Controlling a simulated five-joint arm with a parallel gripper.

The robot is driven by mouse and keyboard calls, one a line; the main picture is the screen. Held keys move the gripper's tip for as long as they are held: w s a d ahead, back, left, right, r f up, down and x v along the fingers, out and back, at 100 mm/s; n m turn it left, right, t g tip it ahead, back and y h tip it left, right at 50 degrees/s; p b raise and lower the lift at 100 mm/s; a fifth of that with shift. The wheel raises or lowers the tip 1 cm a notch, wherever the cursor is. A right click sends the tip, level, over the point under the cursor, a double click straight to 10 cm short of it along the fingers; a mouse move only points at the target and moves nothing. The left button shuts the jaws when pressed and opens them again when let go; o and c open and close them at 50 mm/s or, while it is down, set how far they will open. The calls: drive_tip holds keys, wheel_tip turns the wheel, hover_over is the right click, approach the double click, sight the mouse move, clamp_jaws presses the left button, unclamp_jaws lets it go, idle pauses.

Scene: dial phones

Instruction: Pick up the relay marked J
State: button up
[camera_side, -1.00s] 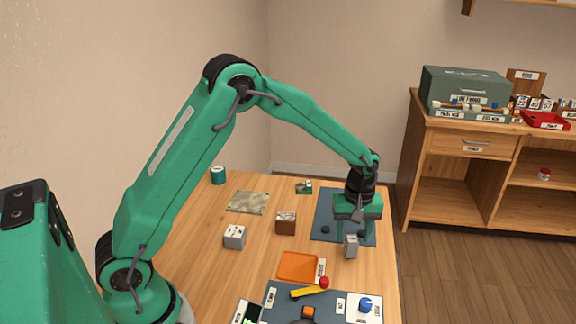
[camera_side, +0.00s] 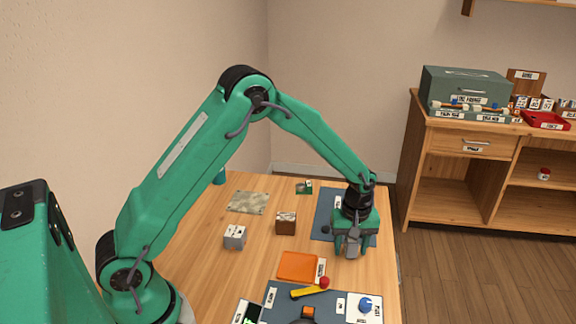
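A grey block (camera_side: 352,245), likely a relay, stands on the table by the front edge of the blue mat. My gripper (camera_side: 351,252) is over it, pointing down, with green fingers apart on either side of the block. Whether they touch it cannot be told. A pale grey block (camera_side: 235,237) and a brown block (camera_side: 286,223) stand apart on the table to the left. The letters on the blocks are too small to read, so I cannot tell which is marked J.
The blue mat (camera_side: 325,228) lies behind my gripper. A wooden cabinet (camera_side: 470,190) stands at the right.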

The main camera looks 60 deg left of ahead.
drive_tip(key=c, duration=1)
drive_tip(key=shift+r, duration=0.1)
drive_tip(key=shift+r, duration=0.5)
drive_tip(key=r, duration=0.3)
drive_tip(key=shift+s+d+r, duration=0.1)
drive_tip(key=shift+d+r, duration=0.05)
drive_tip(key=shift+d, duration=0.05)
drive_tip(key=s+d+r, duration=0.6)
drive_tip(key=d, duration=0.3)
drive_tip(key=shift+s+r, duration=0.25)
drive_tip(key=shift+s, duration=0.15)
